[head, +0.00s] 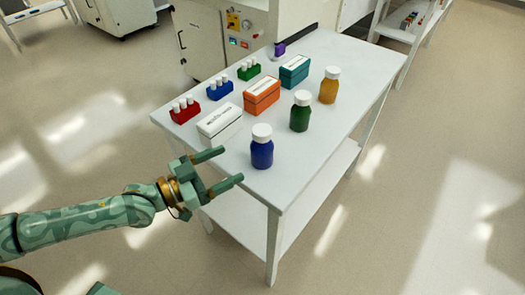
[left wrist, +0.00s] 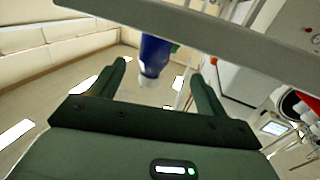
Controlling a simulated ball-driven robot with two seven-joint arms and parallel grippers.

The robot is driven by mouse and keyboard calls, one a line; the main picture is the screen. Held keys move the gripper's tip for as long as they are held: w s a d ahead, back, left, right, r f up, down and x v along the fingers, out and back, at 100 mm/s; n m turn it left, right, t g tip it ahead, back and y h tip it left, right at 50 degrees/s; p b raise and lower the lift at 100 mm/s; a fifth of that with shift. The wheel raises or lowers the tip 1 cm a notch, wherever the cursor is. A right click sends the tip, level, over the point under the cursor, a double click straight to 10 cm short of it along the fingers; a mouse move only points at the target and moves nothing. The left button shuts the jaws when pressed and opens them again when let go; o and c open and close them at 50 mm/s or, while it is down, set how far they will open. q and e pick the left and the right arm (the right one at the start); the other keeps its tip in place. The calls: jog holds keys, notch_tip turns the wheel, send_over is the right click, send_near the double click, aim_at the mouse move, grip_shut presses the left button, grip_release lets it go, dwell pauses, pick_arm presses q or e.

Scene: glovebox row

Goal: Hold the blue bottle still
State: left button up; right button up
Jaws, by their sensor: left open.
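The blue bottle (head: 262,154) with a white cap stands upright near the front left corner of the white table (head: 305,170). My left gripper (head: 231,164) comes in from the left, its two fingers apart and pointing at the bottle. The fingertips are just short of the bottle in the head view, with nothing between them. In the left wrist view the bottle (left wrist: 156,52) appears upside down, beyond the open fingers and framed between them. My right gripper is not in view.
A green bottle (head: 300,116) and an orange bottle (head: 328,88) stand farther back along the right side. A white box (head: 220,124), an orange box (head: 262,98) and a teal box (head: 294,72) lie behind. Racks of white-capped vials, such as the red one (head: 185,112), line the left edge.

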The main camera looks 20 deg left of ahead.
aim_at(267, 147)
pick_arm(q)
jog(key=b+x, duration=0.1)
jog(key=x, duration=1)
jog(key=shift+d+r+b, duration=0.2)
jog(key=shift+d+b, duration=0.15)
jog(key=shift+d, duration=0.15)
jog(key=shift+c, duration=0.4)
jog(key=c, duration=1)
jog(key=shift+r, duration=0.1)
jog(key=shift+c, duration=0.2)
